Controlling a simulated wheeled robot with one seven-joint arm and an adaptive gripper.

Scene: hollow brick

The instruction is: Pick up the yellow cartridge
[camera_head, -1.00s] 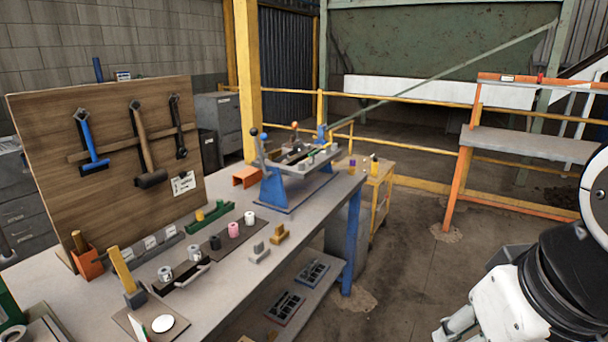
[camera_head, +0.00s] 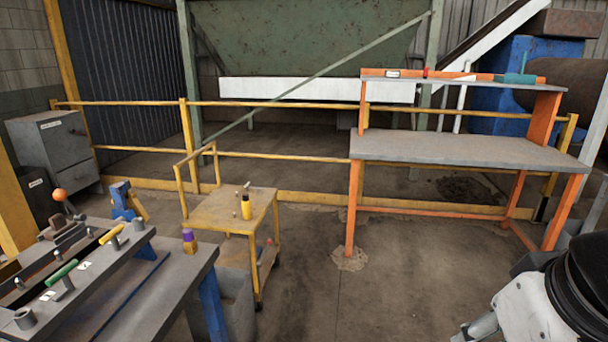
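A small upright yellow cylinder with a dark top (camera_head: 246,208) stands on the yellow cart (camera_head: 212,213); it looks like the yellow cartridge. A yellow bar (camera_head: 112,233) lies on the fixture at the left. I cannot tell for certain which of these is the cartridge. My gripper is out of view; only part of my arm shows at the lower right, apart from these things.
The fixture, with a green bar (camera_head: 61,273) and metal pegs, fills the lower left. An orange-legged bench (camera_head: 450,150) stands at the right, its lower shelf bare. Yellow railings (camera_head: 290,155) cross behind. The concrete floor between cart and orange bench is clear.

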